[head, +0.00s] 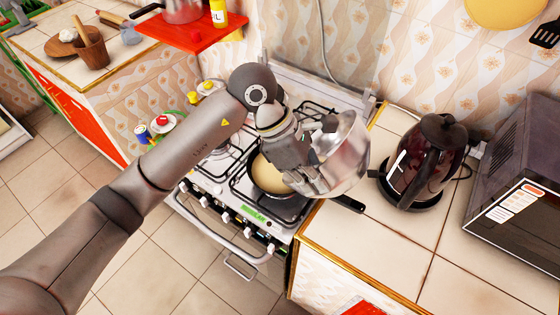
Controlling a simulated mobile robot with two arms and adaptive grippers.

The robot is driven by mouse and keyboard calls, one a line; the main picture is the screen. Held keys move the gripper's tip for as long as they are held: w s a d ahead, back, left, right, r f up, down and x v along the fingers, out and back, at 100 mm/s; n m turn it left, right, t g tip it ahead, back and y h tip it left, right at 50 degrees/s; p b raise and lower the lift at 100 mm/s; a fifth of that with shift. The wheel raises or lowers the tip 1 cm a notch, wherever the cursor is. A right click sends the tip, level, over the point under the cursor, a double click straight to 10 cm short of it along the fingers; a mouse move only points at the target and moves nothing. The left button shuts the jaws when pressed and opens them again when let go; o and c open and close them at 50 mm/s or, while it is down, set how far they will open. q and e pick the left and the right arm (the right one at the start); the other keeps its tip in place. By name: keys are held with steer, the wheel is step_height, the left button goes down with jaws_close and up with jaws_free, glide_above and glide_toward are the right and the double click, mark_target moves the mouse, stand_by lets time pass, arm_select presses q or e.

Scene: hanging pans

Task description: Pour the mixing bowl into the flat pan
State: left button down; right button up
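The mixing bowl (347,158) is shiny metal and hangs in the air, tilted, over the right side of the stove. My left gripper (303,165) is at the bowl's left edge and appears closed on its rim; the fingertips are partly hidden against the metal. The flat pan (252,185) is dark and sits on the stove's front right burner, below the gripper and bowl. A pale yellow content shows in the pan. The pan's black handle points right, past the stove's edge. The bowl's inside is mostly hidden. My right gripper is out of view.
The stove (205,185) stands between two counters. A dark kettle (425,160) stands on the tiled right counter, close to the bowl, with a microwave (515,185) beyond it. A red shelf (192,32) holds a pot and a yellow bottle. Spice jars (163,122) stand left of the stove.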

arm_select(q)
steer(key=shift+w+a+h+b, duration=0.3)
steer(key=shift+a+h+b, duration=0.15)
steer(key=shift+b, duration=0.3)
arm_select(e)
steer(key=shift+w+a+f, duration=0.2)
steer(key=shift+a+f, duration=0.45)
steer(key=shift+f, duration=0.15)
arm_select(q)
steer(key=shift+d, duration=0.1)
